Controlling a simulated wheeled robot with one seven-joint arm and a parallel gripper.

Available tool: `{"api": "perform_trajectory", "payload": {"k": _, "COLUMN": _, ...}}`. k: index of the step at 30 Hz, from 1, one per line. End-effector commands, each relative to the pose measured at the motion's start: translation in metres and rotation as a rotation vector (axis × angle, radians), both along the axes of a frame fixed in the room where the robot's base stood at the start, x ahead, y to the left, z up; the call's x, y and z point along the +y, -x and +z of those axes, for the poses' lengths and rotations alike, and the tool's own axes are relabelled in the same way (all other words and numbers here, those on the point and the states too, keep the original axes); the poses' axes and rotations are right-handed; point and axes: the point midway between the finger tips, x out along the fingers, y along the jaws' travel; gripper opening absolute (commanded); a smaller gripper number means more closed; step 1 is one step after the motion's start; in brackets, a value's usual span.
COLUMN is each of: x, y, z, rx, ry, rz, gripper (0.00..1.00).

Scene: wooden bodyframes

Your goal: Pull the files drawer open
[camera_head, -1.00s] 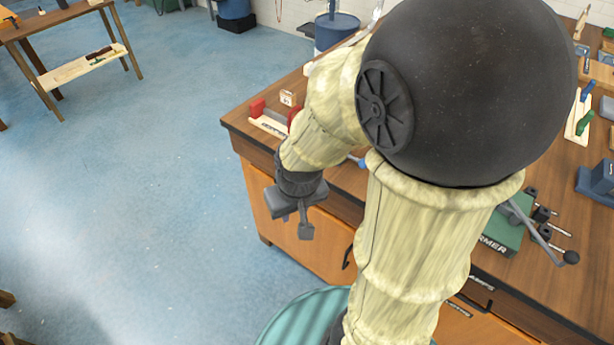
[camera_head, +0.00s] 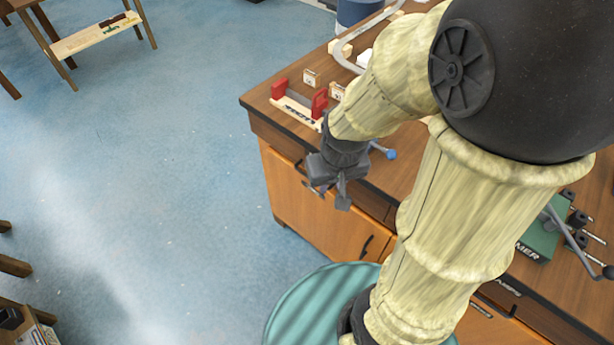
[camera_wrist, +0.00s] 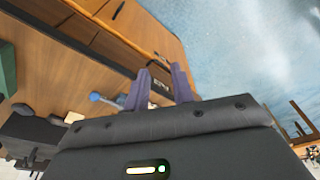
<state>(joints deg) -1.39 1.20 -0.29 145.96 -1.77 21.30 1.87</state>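The workbench's left end has an orange-brown wooden front (camera_head: 287,182) under a dark top edge. A small dark label plate (camera_head: 312,188) shows on it just left of my gripper (camera_head: 332,192). In the wrist view a dark label or pull (camera_wrist: 160,88) shows between the two fingers of my gripper (camera_wrist: 160,86); its lettering is too small to read surely. The fingers stand apart with nothing held. The gripper is close to the bench front; contact cannot be told. The files drawer's handle is partly hidden by the gripper, and no drawer visibly stands out.
A dark door handle (camera_head: 366,246) is on the front lower right. A teal round surface (camera_head: 300,305) stands below. Blue floor (camera_head: 150,180) on the left is clear.

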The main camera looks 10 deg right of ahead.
Motion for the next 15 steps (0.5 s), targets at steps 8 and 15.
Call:
{"api": "perform_trajectory", "payload": {"k": 8, "x": 0.021, "y": -0.002, "z": -0.088, "rx": 0.257, "ry": 0.201, "rz": 0.114, "gripper": 0.25}}
{"api": "perform_trajectory", "payload": {"k": 15, "x": 0.032, "y": -0.027, "z": -0.161, "rx": 0.35, "ry": 0.622, "rz": 0.21, "gripper": 0.25}}
